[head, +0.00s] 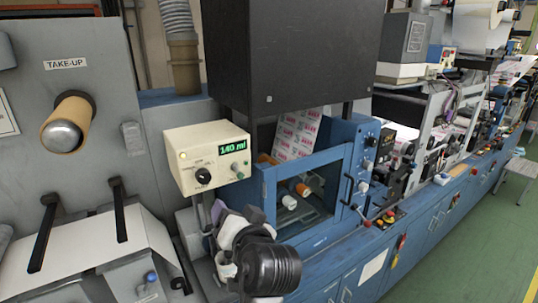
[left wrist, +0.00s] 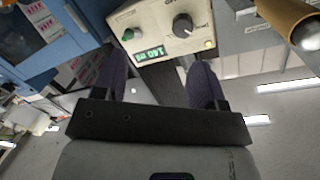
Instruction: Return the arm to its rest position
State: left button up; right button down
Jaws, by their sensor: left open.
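My left gripper (head: 230,212) is in the lower middle of the head view, in front of and just below the cream control box. In the left wrist view the two dark purple fingers (left wrist: 161,72) stand wide apart with nothing between them. The cream control box (head: 208,157) has a green display reading 140 and a black knob. It shows upside down at the top of the left wrist view (left wrist: 160,28), beyond the fingertips. Whether the fingers touch it is not clear, but a gap seems to show. My right gripper is in neither view.
The grey take-up panel (head: 60,130) with an orange-brown roll core (head: 68,122) stands at left. A blue cabinet frame (head: 300,185) with printed web inside is right of the gripper. A dark housing (head: 290,55) hangs above. The green floor (head: 470,255) at right is open.

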pick_arm(q)
jog(key=s+a+f+m+g+h, duration=0.1)
jog(key=s+a+f+g+h, duration=0.2)
jog(key=s+f, duration=1.05)
jog(key=s+a+f+g+h, duration=0.3)
jog(key=s+a+f+g, duration=0.1)
jog(key=s+f, duration=0.9)
jog(key=s+a+f+m+g+h, duration=0.1)
jog(key=s+a+f+g+h, duration=0.2)
jog(key=s+f, duration=1)
notch_tip(320, 180, up, 24)
jog(key=p, duration=2.5)
jog(key=shift+a, duration=0.1)
